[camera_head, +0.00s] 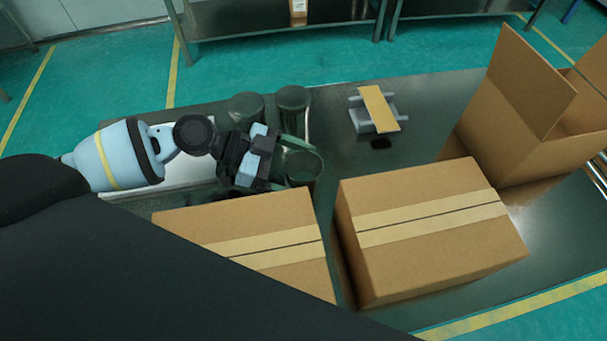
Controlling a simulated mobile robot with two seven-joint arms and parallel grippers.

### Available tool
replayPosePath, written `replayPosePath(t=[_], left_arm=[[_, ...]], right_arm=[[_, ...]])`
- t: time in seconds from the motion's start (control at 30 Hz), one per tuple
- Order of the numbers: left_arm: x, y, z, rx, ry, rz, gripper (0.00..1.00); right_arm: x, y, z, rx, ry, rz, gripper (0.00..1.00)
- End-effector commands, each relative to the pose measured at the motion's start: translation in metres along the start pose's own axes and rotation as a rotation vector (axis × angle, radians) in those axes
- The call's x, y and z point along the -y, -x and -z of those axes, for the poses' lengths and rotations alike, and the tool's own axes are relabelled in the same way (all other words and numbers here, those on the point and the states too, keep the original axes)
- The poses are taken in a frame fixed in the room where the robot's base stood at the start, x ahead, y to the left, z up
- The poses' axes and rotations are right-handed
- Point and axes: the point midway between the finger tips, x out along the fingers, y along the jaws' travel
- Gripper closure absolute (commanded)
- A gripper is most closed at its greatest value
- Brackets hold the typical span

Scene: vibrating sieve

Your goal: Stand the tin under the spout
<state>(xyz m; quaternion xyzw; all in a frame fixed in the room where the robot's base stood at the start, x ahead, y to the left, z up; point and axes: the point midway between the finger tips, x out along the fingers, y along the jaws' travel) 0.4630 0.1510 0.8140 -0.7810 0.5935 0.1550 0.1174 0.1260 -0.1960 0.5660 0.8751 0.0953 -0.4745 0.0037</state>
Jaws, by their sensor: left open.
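My left gripper (262,162) reaches in from the left over the far left part of the table. Its jaws are open, beside a dark green round tin-like container (304,160). I cannot tell whether the fingers touch it or go around it. Two more dark green cylinders stand just behind, one at the back left (246,104) and one at the back right (293,98). Which of these is the task's tin is not clear. I cannot make out a spout. My right gripper is out of view.
Two closed, taped cartons stand in front, one left (250,232) and one right (440,245). An open carton (520,110) is at the right. A small grey stand with a yellow top (379,106) sits on the dark table (425,105). A white plate (180,178) lies under my left arm.

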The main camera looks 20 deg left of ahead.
Motion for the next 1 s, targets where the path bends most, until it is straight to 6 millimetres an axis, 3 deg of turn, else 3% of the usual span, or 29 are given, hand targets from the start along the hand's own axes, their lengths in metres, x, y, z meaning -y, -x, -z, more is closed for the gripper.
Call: replayPosePath(t=[0.13, 0.37, 0.8, 1.0], left_arm=[[-0.0001, -0.0102, 0.0007, 0.001, -0.001, 0.000, 0.12], [-0.0002, -0.0115, -0.0006, 0.001, 0.000, 0.001, 0.12], [-0.0002, -0.0112, -0.0004, 0.001, 0.000, 0.000, 0.65], [-0.0002, -0.0106, 0.0010, 0.001, 0.000, 0.000, 0.65]], right_arm=[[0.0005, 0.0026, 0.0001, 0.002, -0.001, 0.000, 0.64], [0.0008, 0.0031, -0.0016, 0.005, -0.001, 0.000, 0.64], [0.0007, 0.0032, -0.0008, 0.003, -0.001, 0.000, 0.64], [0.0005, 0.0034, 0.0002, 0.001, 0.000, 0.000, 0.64]])
